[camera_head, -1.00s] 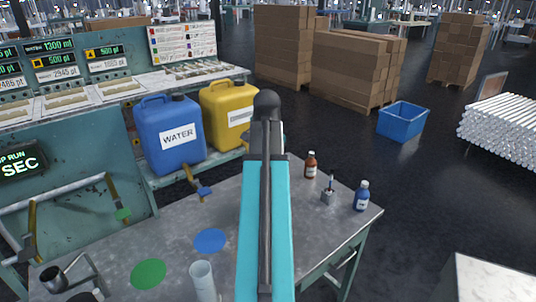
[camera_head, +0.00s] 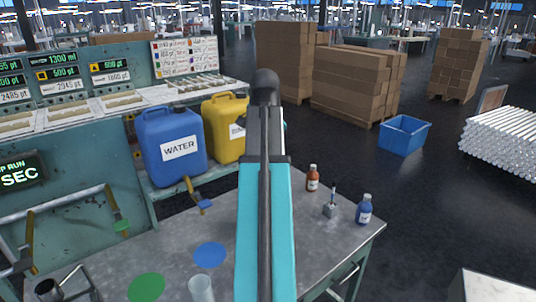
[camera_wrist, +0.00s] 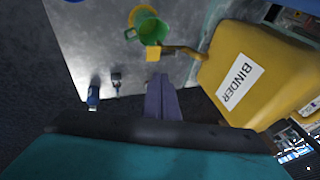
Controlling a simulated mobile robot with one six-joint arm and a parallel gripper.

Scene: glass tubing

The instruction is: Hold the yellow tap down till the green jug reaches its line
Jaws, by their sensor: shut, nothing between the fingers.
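In the wrist view, the yellow tap (camera_wrist: 153,54) juts from the yellow BINDER canister (camera_wrist: 262,78), with its square yellow end beside the green jug (camera_wrist: 150,30). In the head view, the yellow canister (camera_head: 222,125) shows beside my arm, which hides the tap, jug and gripper.
The blue WATER canister (camera_head: 174,150) stands left of the yellow one, with its tap (camera_head: 198,195) over the table. A red-brown bottle (camera_head: 312,178) and a blue bottle (camera_head: 364,210) stand at the table's right. A clear cylinder (camera_head: 201,289) stands near the front.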

